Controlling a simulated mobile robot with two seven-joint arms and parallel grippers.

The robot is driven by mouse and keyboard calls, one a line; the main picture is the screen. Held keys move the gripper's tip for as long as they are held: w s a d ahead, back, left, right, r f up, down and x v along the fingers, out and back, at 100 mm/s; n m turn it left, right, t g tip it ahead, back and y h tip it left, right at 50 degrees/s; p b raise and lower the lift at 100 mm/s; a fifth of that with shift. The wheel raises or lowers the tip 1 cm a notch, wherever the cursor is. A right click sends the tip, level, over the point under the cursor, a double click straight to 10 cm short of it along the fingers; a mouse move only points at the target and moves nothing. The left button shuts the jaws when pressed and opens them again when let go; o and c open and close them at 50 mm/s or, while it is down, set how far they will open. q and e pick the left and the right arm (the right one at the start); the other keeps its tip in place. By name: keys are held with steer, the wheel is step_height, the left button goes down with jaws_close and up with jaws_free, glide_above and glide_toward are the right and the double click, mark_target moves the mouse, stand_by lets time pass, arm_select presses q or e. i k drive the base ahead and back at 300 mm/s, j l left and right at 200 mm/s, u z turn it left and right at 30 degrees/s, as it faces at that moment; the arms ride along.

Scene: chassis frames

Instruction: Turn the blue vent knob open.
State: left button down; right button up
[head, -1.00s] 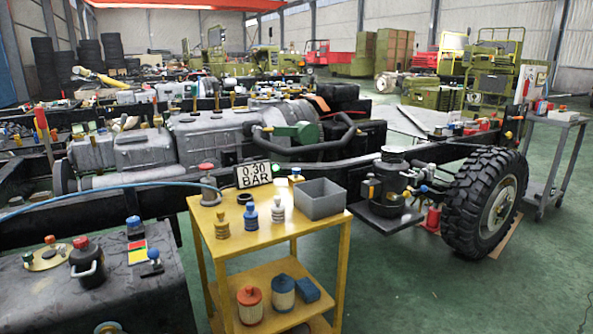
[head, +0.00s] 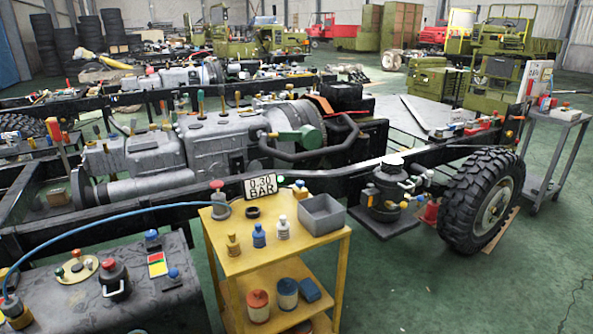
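Several small blue knobs show, and I cannot tell for sure which is the vent knob. One blue knob (head: 152,235) stands at the back edge of the dark tank (head: 145,300) at lower left. Another blue knob (head: 173,273) stands near the tank's right side, by a red, yellow and green plate (head: 157,264). Neither of my grippers is in view.
A yellow cart (head: 265,262) stands right of the tank, carrying bottles, a grey bin (head: 322,216) and a "0.30 BAR" sign (head: 261,186). A blue hose (head: 100,228) arches over the tank. Green floor (head: 440,285) is clear at lower right.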

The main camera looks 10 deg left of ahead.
mark_target(300, 183)
steer(key=i+l+u, duration=0.15)
steer(key=u, duration=0.95)
steer(key=i+l+u, duration=0.1)
steer(key=l+u, duration=0.9)
steer(key=l, duration=0.75)
